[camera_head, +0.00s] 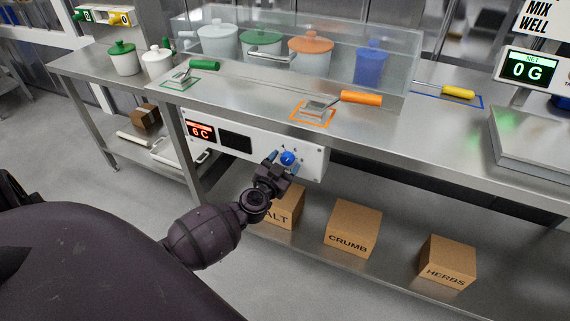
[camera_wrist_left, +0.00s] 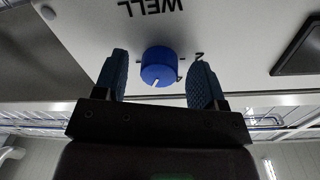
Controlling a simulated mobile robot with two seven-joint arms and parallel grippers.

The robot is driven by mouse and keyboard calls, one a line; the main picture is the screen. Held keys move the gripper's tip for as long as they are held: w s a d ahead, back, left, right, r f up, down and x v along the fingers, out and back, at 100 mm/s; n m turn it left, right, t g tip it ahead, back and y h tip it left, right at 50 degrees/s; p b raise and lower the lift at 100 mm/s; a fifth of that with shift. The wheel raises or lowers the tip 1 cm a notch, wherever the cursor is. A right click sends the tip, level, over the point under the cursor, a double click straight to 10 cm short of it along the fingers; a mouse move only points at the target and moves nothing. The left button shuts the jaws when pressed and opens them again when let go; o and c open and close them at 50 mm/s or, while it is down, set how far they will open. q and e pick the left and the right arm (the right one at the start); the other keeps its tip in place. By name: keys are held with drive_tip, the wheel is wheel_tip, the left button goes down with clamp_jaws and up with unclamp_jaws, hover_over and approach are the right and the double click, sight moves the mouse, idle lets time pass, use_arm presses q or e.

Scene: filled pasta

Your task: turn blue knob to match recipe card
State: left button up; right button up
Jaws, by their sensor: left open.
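The blue knob (camera_head: 288,157) is on the white control panel (camera_head: 311,164) at the front of the counter. My left gripper (camera_head: 283,164) is at the panel with its fingers open. In the left wrist view, the blue knob (camera_wrist_left: 159,66) sits between the two fingers, with a visible gap on each side. Its white pointer mark slants toward the lower left there. The nearby numerals are too small or hidden to read fully. No card labelled as a recipe is readable; a sign (camera_head: 541,18) at top right reads MIX WELL. My right gripper is out of view.
A red display (camera_head: 201,132) on the panel reads 6 C. Lidded pots stand behind a clear guard (camera_head: 340,30). Green (camera_head: 203,65), orange (camera_head: 360,98) and yellow (camera_head: 457,91) handles lie on the counter. Boxes, including CRUMB (camera_head: 353,228) and HERBS (camera_head: 447,262), sit on the lower shelf.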

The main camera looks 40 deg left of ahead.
use_arm(q)
drive_tip(key=c, duration=0.9)
